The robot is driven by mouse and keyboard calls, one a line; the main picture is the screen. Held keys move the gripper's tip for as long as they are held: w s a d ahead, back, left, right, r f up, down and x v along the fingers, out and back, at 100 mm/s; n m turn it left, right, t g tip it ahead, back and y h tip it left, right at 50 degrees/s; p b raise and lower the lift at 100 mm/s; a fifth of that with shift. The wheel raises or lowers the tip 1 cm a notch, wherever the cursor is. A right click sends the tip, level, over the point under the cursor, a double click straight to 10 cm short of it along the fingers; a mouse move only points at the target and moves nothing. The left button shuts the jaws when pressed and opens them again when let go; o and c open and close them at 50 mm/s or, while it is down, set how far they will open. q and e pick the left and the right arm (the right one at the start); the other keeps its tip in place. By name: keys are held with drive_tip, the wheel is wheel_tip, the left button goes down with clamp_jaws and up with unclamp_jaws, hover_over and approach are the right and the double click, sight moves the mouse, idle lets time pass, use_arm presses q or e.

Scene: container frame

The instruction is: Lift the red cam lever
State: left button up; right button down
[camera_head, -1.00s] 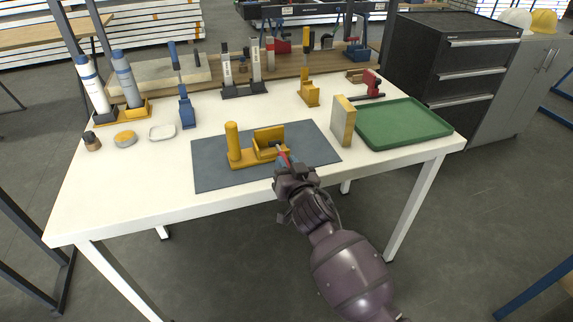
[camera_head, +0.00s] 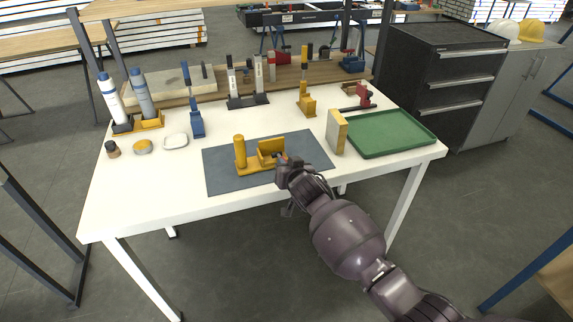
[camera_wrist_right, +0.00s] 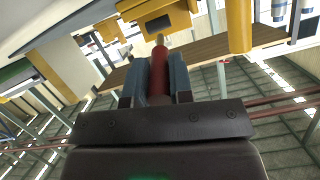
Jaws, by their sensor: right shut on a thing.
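The red cam lever (camera_wrist_right: 159,70) shows in the right wrist view, pointing toward the camera between the two blue-grey fingers of my right gripper (camera_wrist_right: 161,78). The fingers are shut on it. Its far end meets a yellow fixture. In the head view the yellow fixture (camera_head: 241,154), with an upright post and a bracket, stands on the grey mat (camera_head: 225,180). My right gripper (camera_head: 285,164) is at the bracket's right front side and hides most of the lever. My left gripper is not in view.
A green tray (camera_head: 390,150) and a pale upright block (camera_head: 337,132) stand to the right. Blue and yellow clamps, bottles and small dishes (camera_head: 175,141) line the left and back. The table's front edge lies under my right arm.

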drive_tip(key=shift+w+r+g+h+p, duration=0.15)
drive_tip(key=shift+r+g+h+p, duration=0.15)
drive_tip(key=shift+r+g+p, duration=0.5)
drive_tip(key=g+p, duration=0.1)
drive_tip(key=r+g+p, duration=0.1)
drive_tip(key=p, duration=0.1)
drive_tip(key=w+h+p, duration=0.1)
drive_tip(key=shift+a+r+g+p, duration=0.25)
drive_tip(key=shift+r+g+p, duration=0.05)
drive_tip(key=shift+r+g, duration=0.1)
drive_tip(key=shift+w+r+g, duration=0.1)
drive_tip(key=shift+w+g, duration=0.1)
drive_tip(key=shift+g, duration=0.2)
drive_tip(key=shift+w+a+r+g+h, duration=0.1)
drive_tip(key=shift+w+a+g+h, duration=0.05)
drive_tip(key=shift+g+h, duration=0.2)
drive_tip(key=shift+w+r+g, duration=0.1)
drive_tip(key=shift+w+g, duration=0.15)
drive_tip(key=shift+g, duration=0.3)
drive_tip(key=shift+w+a+r+g+h+b, duration=0.3)
drive_tip(key=shift+g+b, duration=0.2)
drive_tip(key=shift+g, duration=0.3)
drive_tip(key=shift+w+d, duration=0.1)
